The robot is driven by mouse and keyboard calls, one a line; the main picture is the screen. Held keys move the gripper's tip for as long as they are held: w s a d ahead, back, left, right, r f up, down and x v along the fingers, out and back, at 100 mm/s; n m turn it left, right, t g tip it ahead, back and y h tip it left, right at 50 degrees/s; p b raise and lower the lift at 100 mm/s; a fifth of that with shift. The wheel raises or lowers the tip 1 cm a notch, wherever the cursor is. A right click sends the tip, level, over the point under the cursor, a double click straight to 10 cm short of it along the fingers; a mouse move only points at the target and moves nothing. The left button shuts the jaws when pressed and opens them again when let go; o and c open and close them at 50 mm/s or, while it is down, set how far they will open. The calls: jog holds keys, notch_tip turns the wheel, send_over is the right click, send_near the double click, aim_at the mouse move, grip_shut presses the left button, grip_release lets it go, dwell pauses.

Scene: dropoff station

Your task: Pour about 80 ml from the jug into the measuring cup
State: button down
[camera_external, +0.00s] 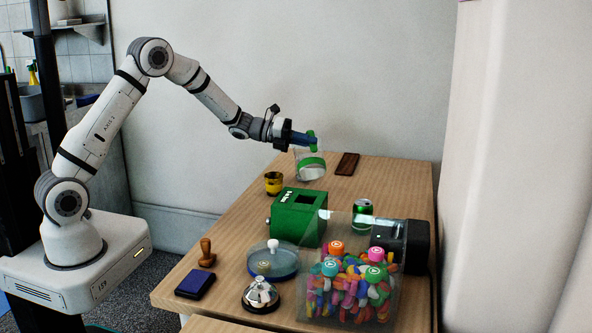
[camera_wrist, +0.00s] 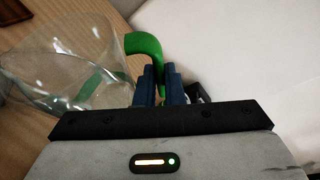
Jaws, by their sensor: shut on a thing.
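The jug (camera_external: 309,170) is clear, with a green band and a green handle, near the far end of the table in the external view. It looks close to upright, perhaps slightly tilted; I cannot tell whether its base touches the table. My gripper (camera_external: 311,140) is shut on the jug's green handle. In the wrist view the clear jug (camera_wrist: 70,60) lies left of my gripper (camera_wrist: 160,74), with the handle (camera_wrist: 146,47) between the blue fingers. The liquid level is not clear. A small yellow cup (camera_external: 273,183), apparently the measuring cup, stands left of and nearer than the jug.
A green box (camera_external: 297,219) stands in front of the yellow cup. A green can (camera_external: 362,213), a clear bin (camera_external: 318,250) of colourful pieces, a bell (camera_external: 261,296), a covered dish (camera_external: 285,265) and a stamp (camera_external: 207,253) fill the near table. A brown slab (camera_external: 348,164) lies behind right.

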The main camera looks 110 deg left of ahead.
aim_at(309, 165)
jog(key=shift+s+a+r+n, duration=0.1)
jog(key=shift+s+a+n, duration=0.1)
jog(key=shift+a+n, duration=0.2)
dwell(1.9)
jog(key=d+f+m+b, duration=0.1)
jog(key=b, duration=0.1)
jog(key=w+d+f+m+g+b, duration=0.1)
jog(key=f+b, duration=0.1)
jog(key=f+m+y+b, duration=0.1)
jog(key=b, duration=0.1)
jog(key=shift+w+d+f, duration=0.2)
jog(key=shift+d, duration=0.2)
jog(key=shift+d+r+m, duration=0.1)
jog(key=shift+r+m, duration=0.1)
jog(key=shift+m, duration=0.1)
jog(key=shift+w+d+f+g+b, duration=0.1)
jog(key=shift+d+f+g+b, duration=0.05)
jog(key=shift+f+g+b, duration=0.2)
jog(key=shift+w+d+m, duration=0.1)
jog(key=shift+d+m, duration=0.05)
jog(key=shift+m, duration=0.15)
dwell(0.8)
